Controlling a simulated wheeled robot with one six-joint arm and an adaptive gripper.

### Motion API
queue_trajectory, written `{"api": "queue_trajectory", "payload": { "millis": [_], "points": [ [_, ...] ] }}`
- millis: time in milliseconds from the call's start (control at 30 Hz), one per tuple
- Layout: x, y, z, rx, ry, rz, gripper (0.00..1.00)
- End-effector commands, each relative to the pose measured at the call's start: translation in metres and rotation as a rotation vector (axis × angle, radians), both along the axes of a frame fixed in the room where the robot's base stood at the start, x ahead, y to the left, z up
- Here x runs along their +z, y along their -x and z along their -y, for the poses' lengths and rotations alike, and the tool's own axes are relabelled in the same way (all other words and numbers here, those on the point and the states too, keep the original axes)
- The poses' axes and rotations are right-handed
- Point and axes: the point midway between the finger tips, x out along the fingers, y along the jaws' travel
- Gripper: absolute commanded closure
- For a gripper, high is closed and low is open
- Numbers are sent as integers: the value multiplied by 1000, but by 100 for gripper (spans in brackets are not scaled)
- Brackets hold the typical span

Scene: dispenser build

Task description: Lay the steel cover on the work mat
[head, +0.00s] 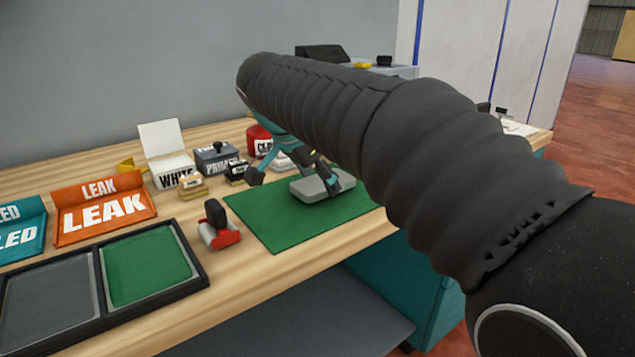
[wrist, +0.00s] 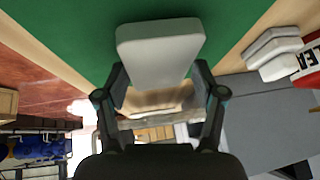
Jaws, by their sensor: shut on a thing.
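My arm hides part of the gripper and the mat's far right side in the head view.
A red-and-grey tool (head: 218,228) stands just left of the mat. A black tray with a green compartment (head: 147,268) and an orange LEAK bin (head: 103,208) are further left. A WHITE box (head: 172,170), a PRIMER box (head: 216,158) and a red container (head: 260,140) stand behind.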

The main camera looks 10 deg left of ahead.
Motion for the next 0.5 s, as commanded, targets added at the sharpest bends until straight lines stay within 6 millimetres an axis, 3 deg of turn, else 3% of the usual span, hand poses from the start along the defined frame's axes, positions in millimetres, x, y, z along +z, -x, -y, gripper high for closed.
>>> {"api": "queue_trajectory", "payload": {
  "millis": [433,467,500],
  "points": [
    [-10,1,-1,2,-1,1,70],
    [-11,1,-1,2,-1,1,29],
    [-10,1,-1,2,-1,1,19]
  ]
}}
